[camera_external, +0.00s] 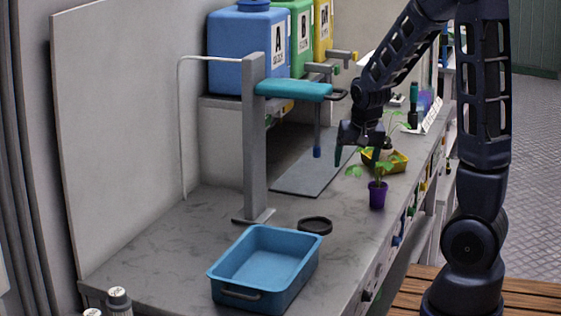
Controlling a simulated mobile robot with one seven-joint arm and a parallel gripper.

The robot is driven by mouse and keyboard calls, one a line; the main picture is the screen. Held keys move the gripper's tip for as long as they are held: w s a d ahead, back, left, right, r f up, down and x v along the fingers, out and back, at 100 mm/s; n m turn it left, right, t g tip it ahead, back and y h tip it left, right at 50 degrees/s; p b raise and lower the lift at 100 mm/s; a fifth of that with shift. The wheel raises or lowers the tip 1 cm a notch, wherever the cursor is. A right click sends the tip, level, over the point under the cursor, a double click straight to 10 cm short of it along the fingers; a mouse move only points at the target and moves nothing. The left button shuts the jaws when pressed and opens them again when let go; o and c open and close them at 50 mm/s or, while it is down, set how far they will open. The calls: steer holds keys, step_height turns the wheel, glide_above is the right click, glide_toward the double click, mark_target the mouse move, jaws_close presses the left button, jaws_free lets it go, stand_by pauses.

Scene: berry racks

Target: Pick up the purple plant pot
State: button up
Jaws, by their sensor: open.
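The purple plant pot (377,195) stands upright on the grey bench near its front edge. A small green-leaved plant (379,171) grows out of it. My gripper (354,162) points down from my arm, open, above and slightly left of the pot, close to the plant's leaves. It appears apart from the pot. The exact gap between fingers and leaves cannot be told from this view.
A yellow tray (400,161) with another plant sits just behind the pot. A blue basin (226,272) and a black ring (315,226) lie toward the front left. A grey post (254,140) carries a teal arm. Bench between basin and pot is mostly clear.

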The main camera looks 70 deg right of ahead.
mark_target(378, 185)
steer(key=s+d+f+m+g+h, duration=0.1)
steer(key=s+d+f+m, duration=0.15)
steer(key=d, duration=0.25)
steer(key=s+d+f+m+h, duration=0.1)
steer(key=s+d+f, duration=0.15)
steer(key=d, duration=0.35)
steer(key=shift+w+a+x, duration=0.15)
steer(key=shift+x, duration=1.7)
steer(key=shift+w+a+x, duration=0.1)
steer(key=shift+a+x, duration=0.05)
steer(key=shift+x, duration=1.7)
steer(key=shift+w+a+x, duration=0.15)
steer(key=shift+x, duration=1.7)
steer(key=shift+f, duration=0.15)
steer(key=c, duration=1.1)
